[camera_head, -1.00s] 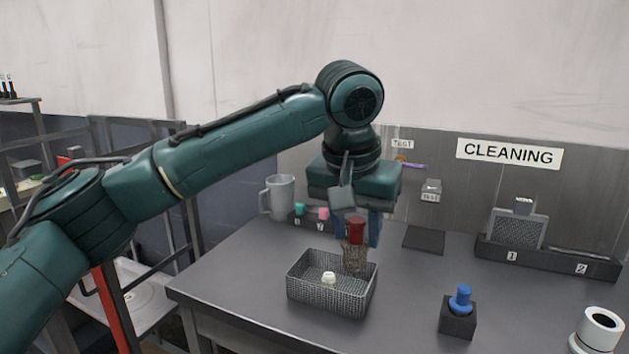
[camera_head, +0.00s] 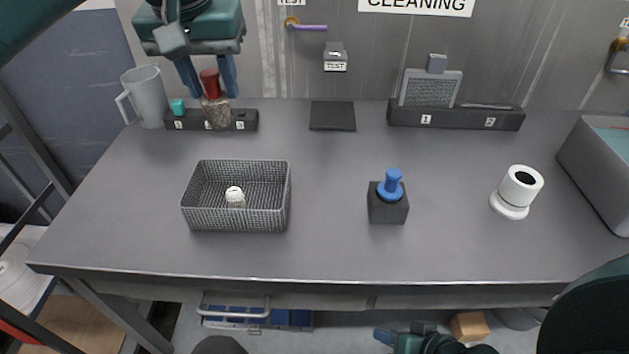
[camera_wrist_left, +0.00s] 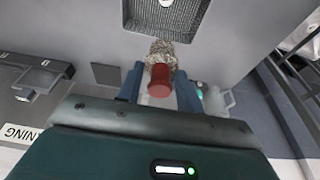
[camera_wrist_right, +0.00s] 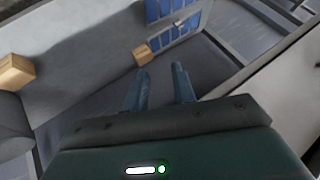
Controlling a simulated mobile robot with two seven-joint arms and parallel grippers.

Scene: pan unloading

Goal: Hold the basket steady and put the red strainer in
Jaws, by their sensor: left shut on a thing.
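My left gripper (camera_head: 208,82) is shut on the red strainer (camera_head: 210,83), which has a red handle on top and a mesh cup below. It hangs upright above the table, behind the basket in the head view. The left wrist view shows the strainer's red end (camera_wrist_left: 160,80) between the fingers, with the basket (camera_wrist_left: 130,28) apart from it at the top. The grey mesh basket (camera_head: 236,219) stands on the table with a small white object (camera_head: 235,196) inside. My right gripper (camera_wrist_right: 162,72) is open and empty, low down, facing the area under the table.
A black block with a blue piece (camera_head: 388,210) and a white cylinder (camera_head: 517,192) stand right of the basket. A rack (camera_head: 185,122), a grey jug (camera_head: 147,97) and a dark pad (camera_head: 332,116) are behind it. A grey bin (camera_head: 600,180) is far right. The front table strip is clear.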

